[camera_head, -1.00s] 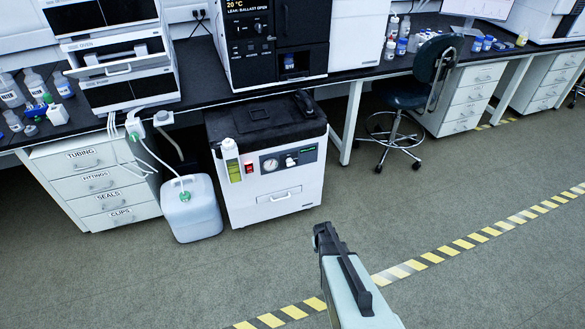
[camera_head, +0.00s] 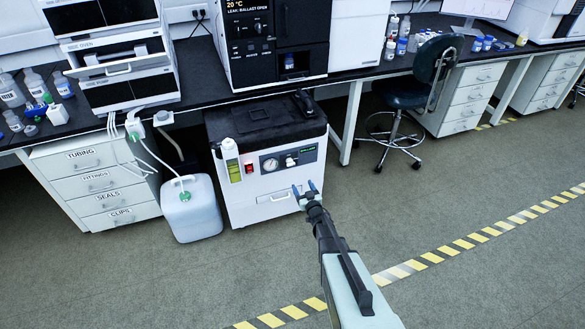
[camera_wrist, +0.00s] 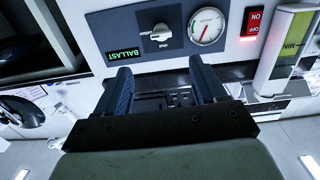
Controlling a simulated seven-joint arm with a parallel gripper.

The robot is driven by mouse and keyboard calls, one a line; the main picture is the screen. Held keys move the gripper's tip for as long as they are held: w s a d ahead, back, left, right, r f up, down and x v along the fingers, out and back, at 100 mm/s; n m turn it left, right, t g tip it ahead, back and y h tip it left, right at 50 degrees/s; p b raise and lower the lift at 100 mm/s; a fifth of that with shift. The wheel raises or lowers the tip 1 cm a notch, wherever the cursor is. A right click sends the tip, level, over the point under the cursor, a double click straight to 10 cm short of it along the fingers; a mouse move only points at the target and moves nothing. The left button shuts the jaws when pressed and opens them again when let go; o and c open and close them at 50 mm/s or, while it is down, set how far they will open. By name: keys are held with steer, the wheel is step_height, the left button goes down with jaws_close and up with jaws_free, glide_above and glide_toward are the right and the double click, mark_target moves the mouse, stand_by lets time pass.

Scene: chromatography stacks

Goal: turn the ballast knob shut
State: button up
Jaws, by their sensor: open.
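The ballast knob (camera_head: 291,161) is a pale knob on the dark front panel of the white pump unit (camera_head: 240,208) under the bench. In the wrist view the knob (camera_wrist: 160,33) sits on its grey plate, between the green-lit BALLAST display (camera_wrist: 124,54) and a round gauge (camera_wrist: 206,26). My gripper (camera_head: 306,187) is open and empty, with its two blue fingers pointing at the unit, just below and right of the knob in the head view. In the wrist view my gripper (camera_wrist: 161,68) has its fingers spread below the knob, apart from it.
A red lit switch (camera_head: 249,168) and a yellow-green sight glass (camera_head: 234,171) are left of the gauge. A white jug (camera_head: 191,212) stands left of the unit. The instrument above reads "LEAK: BALLAST OPEN". The floor in front is clear.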

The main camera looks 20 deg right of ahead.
mark_target(291, 165)
steer(key=w, duration=1.3)
steer(key=shift+w+r, duration=0.15)
steer(key=shift+w, duration=0.25)
steer(key=c, duration=1.1)
